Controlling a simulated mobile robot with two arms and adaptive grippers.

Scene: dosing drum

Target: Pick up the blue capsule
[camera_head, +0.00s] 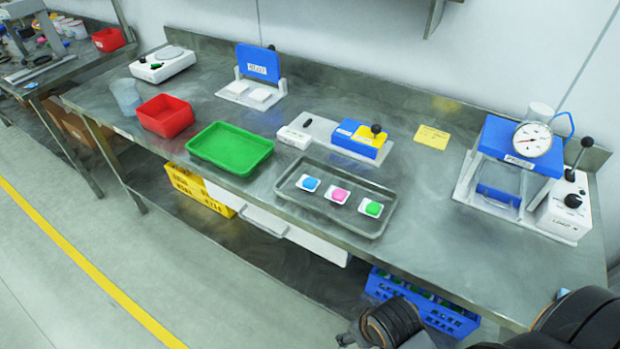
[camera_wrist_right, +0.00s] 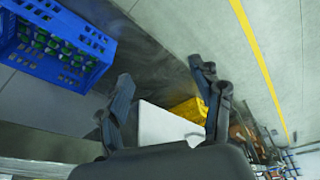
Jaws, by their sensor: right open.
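The blue capsule (camera_head: 309,184) sits on a small white holder at the left of a grey metal tray (camera_head: 291,206) on the steel bench. A pink capsule (camera_head: 339,195) and a green capsule (camera_head: 373,208) sit on like holders to its right in the same tray. In the right wrist view my right gripper (camera_wrist_right: 166,95) is open and empty, with its two fingers apart. That view shows no capsule. In the head view dark parts of my arm are at the bottom right, well apart from the tray. My left gripper is not in view.
A green tray (camera_head: 231,148) and a red bin (camera_head: 165,115) stand left of the metal tray. A blue and yellow device with a lever (camera_head: 359,138) is behind it. A gauge press (camera_head: 515,160) stands at right. A blue crate (camera_head: 422,308) is below the bench, also in the wrist view (camera_wrist_right: 88,28).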

